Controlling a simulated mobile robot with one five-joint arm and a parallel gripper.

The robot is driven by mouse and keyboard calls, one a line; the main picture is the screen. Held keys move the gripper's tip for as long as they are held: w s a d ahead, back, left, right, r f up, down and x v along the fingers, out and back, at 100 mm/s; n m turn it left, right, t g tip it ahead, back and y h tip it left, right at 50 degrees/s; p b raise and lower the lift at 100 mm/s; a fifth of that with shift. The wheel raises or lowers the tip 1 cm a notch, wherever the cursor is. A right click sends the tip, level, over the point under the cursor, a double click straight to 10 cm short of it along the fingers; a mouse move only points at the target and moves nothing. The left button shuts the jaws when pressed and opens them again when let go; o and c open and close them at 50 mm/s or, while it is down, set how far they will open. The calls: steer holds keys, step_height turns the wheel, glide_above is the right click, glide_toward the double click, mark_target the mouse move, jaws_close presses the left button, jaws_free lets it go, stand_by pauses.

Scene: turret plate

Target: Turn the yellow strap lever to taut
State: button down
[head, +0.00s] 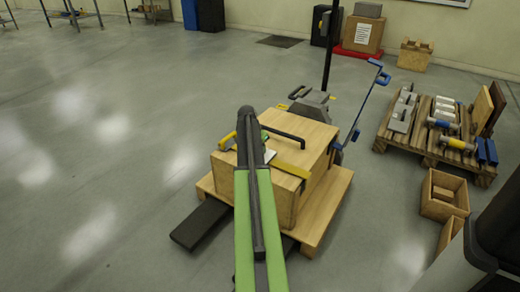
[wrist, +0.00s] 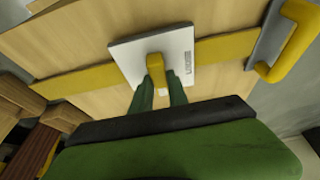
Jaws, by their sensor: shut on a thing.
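The yellow strap lever (wrist: 156,64) is a small yellow piece on a white square plate (wrist: 125,58) with small dark print that I cannot read. My gripper (wrist: 160,86) has its two green fingers shut on the lever, one on each side. The plate sits over a yellow strap (wrist: 222,49) that crosses the pale wooden top of a crate. In the head view the strap (head: 292,168) and a corner of the plate (head: 270,155) show on the crate (head: 260,198). My arm hides the lever and my fingers there.
A yellow handle (wrist: 298,42) on a grey bracket stands at the crate's edge. A black handle (head: 284,137) arches over the crate top. The crate rests on a pallet (head: 335,205), with a blue-handled cart (head: 368,100) behind. A loaded pallet (head: 430,150) stands right. Floor at left is clear.

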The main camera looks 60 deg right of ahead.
steer(key=shift+a, duration=0.15)
steer(key=c, duration=1.3)
jaws_free()
steer(key=p+v, duration=1.6)
steer(key=v, duration=0.1)
steer(key=shift+r, duration=0.25)
